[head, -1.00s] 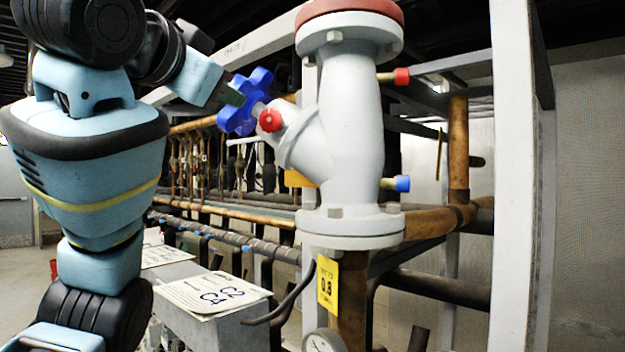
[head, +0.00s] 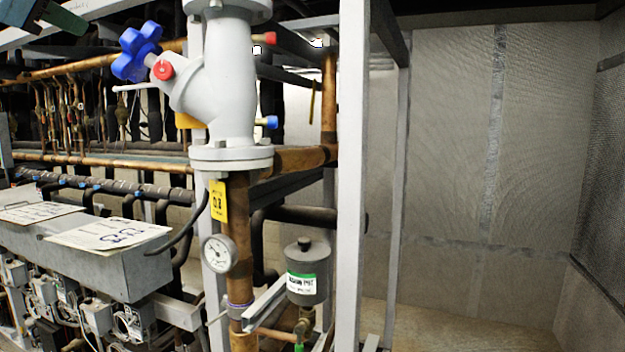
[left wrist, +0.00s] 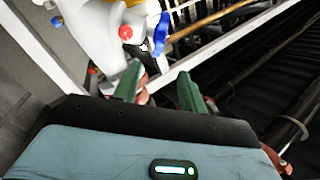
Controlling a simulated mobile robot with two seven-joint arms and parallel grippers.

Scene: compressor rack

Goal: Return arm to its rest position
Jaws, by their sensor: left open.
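My left gripper (left wrist: 160,88) is open in the left wrist view, with its two green fingers apart and nothing seen between them. In the head view only a part of it, with a dark green finger (head: 62,17), shows at the top left corner. The blue handwheel (head: 137,51) of the grey valve (head: 222,85) is to the right of it there, with a visible gap. In the left wrist view the handwheel (left wrist: 161,34) is beyond the fingertips, clear of them. My right gripper is not in view.
A white upright post (head: 351,170) stands right of the valve. A pressure gauge (head: 218,253) and a dark grey canister (head: 307,270) sit below. A grey box (head: 100,265) with label sheets runs along the left. The right side is open floor before a mesh wall.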

